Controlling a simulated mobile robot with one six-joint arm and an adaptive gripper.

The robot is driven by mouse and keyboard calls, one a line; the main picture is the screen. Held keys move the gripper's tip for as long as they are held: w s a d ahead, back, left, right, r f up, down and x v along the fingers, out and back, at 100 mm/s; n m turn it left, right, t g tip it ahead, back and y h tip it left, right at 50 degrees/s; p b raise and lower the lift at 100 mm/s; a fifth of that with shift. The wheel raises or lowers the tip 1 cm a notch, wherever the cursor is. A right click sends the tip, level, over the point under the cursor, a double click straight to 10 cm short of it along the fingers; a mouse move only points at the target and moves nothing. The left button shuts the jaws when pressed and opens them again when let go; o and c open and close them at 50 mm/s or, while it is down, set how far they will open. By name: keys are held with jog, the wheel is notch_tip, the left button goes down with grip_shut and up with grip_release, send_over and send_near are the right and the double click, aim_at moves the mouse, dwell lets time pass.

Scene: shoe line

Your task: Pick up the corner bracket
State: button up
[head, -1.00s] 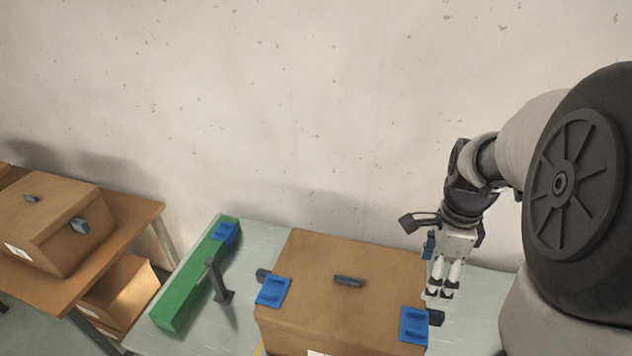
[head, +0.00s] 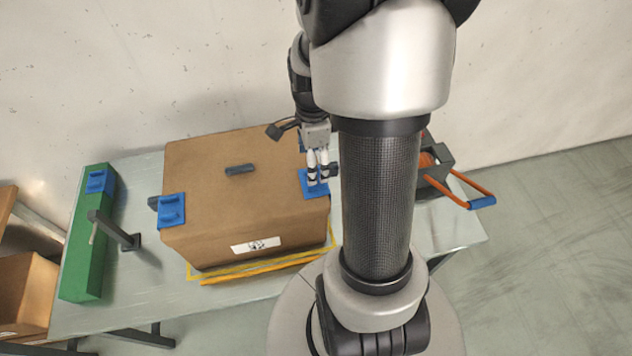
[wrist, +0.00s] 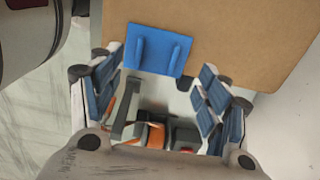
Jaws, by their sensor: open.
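A blue corner bracket (head: 312,187) sits on the front right top corner of the cardboard box (head: 215,201). The bracket (wrist: 152,50) also shows in the wrist view, lying on the box with two raised ribs. My gripper (head: 318,179) is close above or beside this bracket in the head view and partly covers it. In the wrist view my gripper (wrist: 160,75) has its blue-padded fingers spread, with nothing held between them. The bracket lies near the fingertips; I cannot tell whether they touch it.
Another blue bracket (head: 171,210) sits on the box's front left corner. One more (head: 100,181) lies on the green bar (head: 86,245), beside a dark post (head: 118,233). An orange-handled tool (head: 465,190) stands on the table right of the box.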

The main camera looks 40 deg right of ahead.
aim_at(320, 189)
jog(key=f+b, duration=0.1)
jog(key=f, duration=0.4)
jog(key=shift+s+a+f+b, duration=0.1)
jog(key=shift+s+a+b, duration=0.1)
jog(key=shift+b, duration=0.15)
jog(key=c, duration=1.2)
jog(key=shift+o, duration=0.2)
